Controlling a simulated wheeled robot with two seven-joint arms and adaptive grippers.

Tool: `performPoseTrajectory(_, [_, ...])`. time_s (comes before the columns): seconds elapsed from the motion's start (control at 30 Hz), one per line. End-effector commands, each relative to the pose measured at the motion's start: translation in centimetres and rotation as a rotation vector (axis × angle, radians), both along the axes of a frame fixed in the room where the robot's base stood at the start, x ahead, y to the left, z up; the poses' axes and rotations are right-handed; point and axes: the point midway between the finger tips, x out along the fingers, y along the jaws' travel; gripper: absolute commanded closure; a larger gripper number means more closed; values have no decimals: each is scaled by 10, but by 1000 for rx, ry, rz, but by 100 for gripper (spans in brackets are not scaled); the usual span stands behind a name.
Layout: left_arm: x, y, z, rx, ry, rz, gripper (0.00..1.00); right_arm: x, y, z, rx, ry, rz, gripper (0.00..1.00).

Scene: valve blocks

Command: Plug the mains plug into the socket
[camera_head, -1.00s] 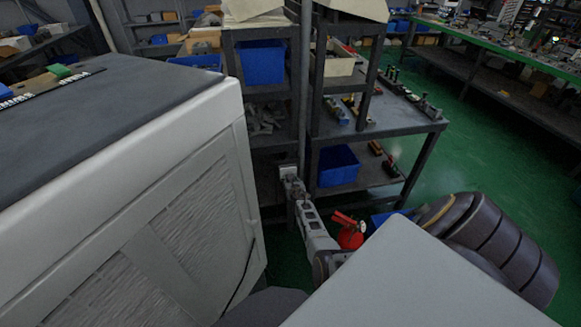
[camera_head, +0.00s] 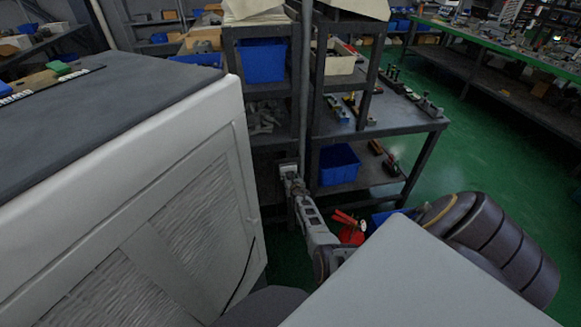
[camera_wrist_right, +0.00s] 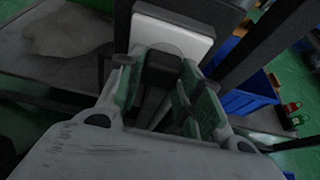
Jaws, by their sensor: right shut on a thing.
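The socket is a white plate (camera_wrist_right: 175,38) on a dark upright, at the top of the right wrist view. The mains plug (camera_wrist_right: 160,70) is a dark block between my right gripper's (camera_wrist_right: 158,82) green-lined fingers, which are shut on it. The plug is right in front of the plate's lower part. I cannot tell whether its pins have entered the socket. In the head view my right gripper (camera_head: 290,180) reaches the post at the shelf, and the plug is too small to make out. My left gripper is not in view.
A large grey-white cabinet (camera_head: 180,200) fills the left. A metal shelf unit (camera_head: 400,122) with blue bins (camera_head: 262,62) stands around the post. A red fire extinguisher (camera_head: 350,230) shows beside my right arm.

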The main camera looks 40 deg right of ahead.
Motion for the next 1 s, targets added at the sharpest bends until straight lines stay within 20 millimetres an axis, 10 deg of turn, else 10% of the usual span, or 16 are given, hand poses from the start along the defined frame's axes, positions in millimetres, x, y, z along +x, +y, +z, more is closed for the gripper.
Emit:
performPoseTrajectory(0.1, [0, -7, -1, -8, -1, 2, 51, 2, -1, 0, 0, 0, 0, 86])
performPoseTrajectory(0.13, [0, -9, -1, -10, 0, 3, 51, 1, -1, 0, 0, 0, 0, 62])
performPoseTrajectory(0.3, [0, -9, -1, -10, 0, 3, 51, 1, -1, 0, 0, 0, 0, 40])
performPoseTrajectory(1.0, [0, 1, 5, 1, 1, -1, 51, -10, 5, 1, 0, -1, 0, 40])
